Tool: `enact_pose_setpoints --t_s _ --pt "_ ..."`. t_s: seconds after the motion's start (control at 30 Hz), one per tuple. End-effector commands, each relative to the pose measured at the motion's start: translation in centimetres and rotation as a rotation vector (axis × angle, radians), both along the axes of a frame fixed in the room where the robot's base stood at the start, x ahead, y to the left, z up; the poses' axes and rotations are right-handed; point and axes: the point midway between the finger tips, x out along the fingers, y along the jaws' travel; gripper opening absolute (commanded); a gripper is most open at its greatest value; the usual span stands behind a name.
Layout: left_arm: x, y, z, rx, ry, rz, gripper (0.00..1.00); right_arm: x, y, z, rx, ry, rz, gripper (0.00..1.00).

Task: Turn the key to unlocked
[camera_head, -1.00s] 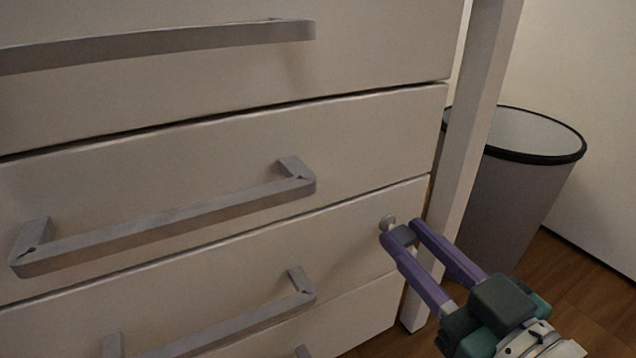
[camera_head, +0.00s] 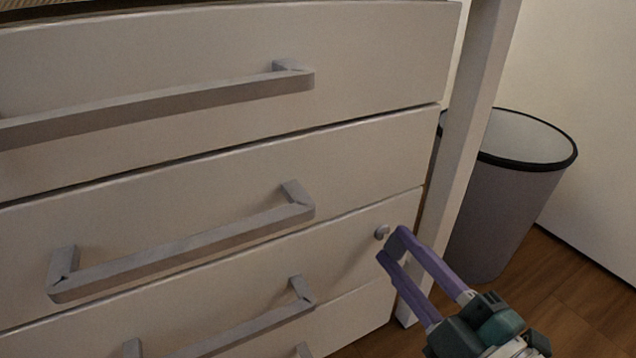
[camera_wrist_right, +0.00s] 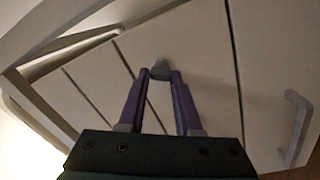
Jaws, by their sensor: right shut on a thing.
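A small round grey lock (camera_head: 382,232) sits at the right end of a pale drawer front in the head view. My right gripper (camera_head: 390,244) has its purple fingers just in front of the lock. In the right wrist view, the fingers of this gripper (camera_wrist_right: 160,78) are shut on the small grey key (camera_wrist_right: 159,70), one finger on each side. The key's tip end is hidden, and in the head view the fingers hide most of it. I cannot tell how far the key is turned. My left gripper is not in view.
Long grey bar handles (camera_head: 185,250) stick out from the drawer fronts to the left of the lock. A grey bin (camera_head: 505,205) with a black rim stands behind the post on the wooden floor.

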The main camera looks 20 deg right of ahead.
Motion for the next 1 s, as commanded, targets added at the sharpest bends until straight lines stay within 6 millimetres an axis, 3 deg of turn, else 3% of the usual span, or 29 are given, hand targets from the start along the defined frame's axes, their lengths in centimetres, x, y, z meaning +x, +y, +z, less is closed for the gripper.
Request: enact_pose_setpoints --t_s 0.5,1.0 --pt "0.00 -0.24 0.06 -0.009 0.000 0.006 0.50 0.01 -0.01 -0.19 -0.398 -0.031 0.000 0.00" --pt "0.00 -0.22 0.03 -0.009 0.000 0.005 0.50 0.01 -0.04 -0.22 -0.514 -0.041 -0.001 0.00"
